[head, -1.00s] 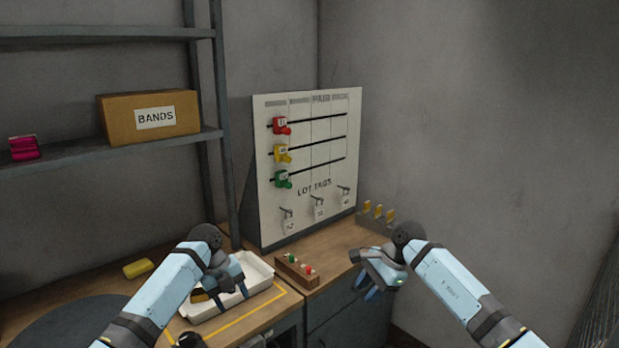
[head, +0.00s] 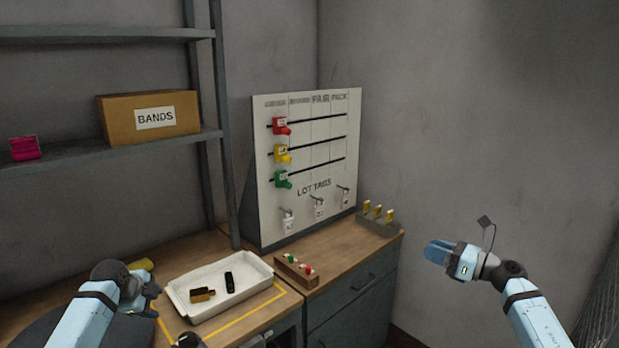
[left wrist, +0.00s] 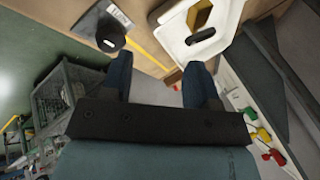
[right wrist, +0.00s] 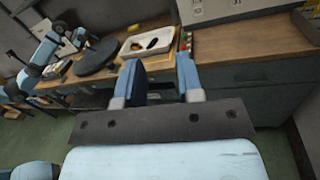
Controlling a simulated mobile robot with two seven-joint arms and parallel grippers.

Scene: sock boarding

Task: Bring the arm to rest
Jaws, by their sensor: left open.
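My left gripper (head: 152,292) is at the lower left in the head view, left of the white tray (head: 186,312) and apart from it. In the left wrist view its two fingers (left wrist: 158,70) stand apart with nothing between them. My right gripper (head: 437,252) hangs in free air right of the counter. In the right wrist view its fingers (right wrist: 158,72) are apart and empty. The tray holds a black item (head: 229,281) and a dark-and-gold item (head: 202,295).
A white board (head: 340,150) with red, yellow and green tags stands at the back of the counter. A small wooden block (head: 296,272) with coloured pegs sits right of the tray. A yellow item (head: 141,264) lies behind my left wrist. The right side is open.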

